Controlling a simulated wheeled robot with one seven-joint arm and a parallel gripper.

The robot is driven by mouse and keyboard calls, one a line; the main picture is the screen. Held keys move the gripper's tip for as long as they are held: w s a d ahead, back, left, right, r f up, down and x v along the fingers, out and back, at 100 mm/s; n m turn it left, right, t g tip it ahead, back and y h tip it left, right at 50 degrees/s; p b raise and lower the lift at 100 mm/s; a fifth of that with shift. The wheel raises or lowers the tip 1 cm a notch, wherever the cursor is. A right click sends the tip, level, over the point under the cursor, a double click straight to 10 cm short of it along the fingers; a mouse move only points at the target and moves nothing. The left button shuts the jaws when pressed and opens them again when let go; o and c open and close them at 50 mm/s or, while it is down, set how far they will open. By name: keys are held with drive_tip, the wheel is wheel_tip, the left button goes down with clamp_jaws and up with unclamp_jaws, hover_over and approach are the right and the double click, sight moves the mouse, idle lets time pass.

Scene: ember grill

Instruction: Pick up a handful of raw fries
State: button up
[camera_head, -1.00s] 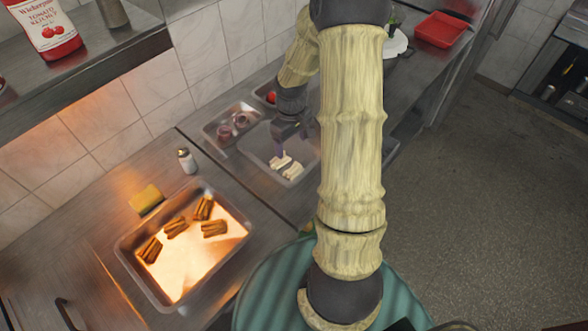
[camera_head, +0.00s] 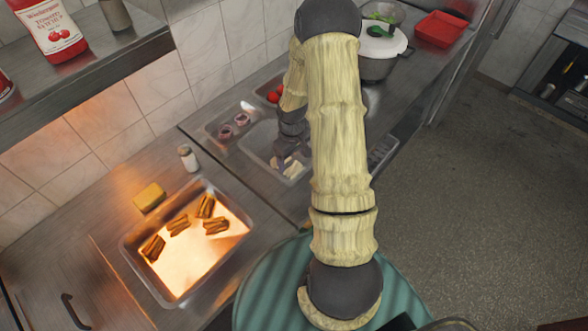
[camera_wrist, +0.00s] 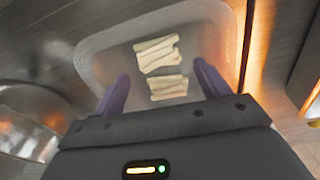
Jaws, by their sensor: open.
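Two small bundles of pale raw fries lie in a metal tray (camera_wrist: 100,58). In the wrist view the farther bundle (camera_wrist: 157,55) lies beyond the fingertips and the nearer bundle (camera_wrist: 169,87) lies between the fingers. In the head view the raw fries (camera_head: 293,168) show just beside my gripper (camera_head: 286,160), which hides part of them. My gripper (camera_wrist: 160,82) is open, its two purple fingers apart over the tray. Whether the fingers reach down to the fries' level I cannot tell.
A lit tray (camera_head: 190,270) with several bundles of browned fries stands at the lower left. A yellow sponge (camera_head: 149,197) and a white shaker (camera_head: 188,158) stand near it. A tray with onion pieces (camera_head: 232,127) is behind the raw fries. A lidded pot (camera_head: 381,60) stands farther back.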

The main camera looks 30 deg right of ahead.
sight(293, 166)
drive_tip(key=shift+w+d+f+p, duration=0.1)
drive_tip(key=shift+f+p, duration=0.4)
drive_tip(key=shift+f, duration=0.7)
drive_tip(key=shift+d+f+p, duration=0.1)
drive_tip(key=shift+f+p, duration=0.4)
drive_tip(key=shift+f, duration=0.65)
drive_tip(key=shift+a, duration=0.1)
drive_tip(key=c, duration=0.7)
drive_tip(key=shift+c, duration=0.2)
drive_tip(key=shift+r, duration=0.1)
wheel_tip(293, 166, up, 10)
drive_tip(key=b, duration=0.2)
drive_tip(key=shift+b, duration=0.35)
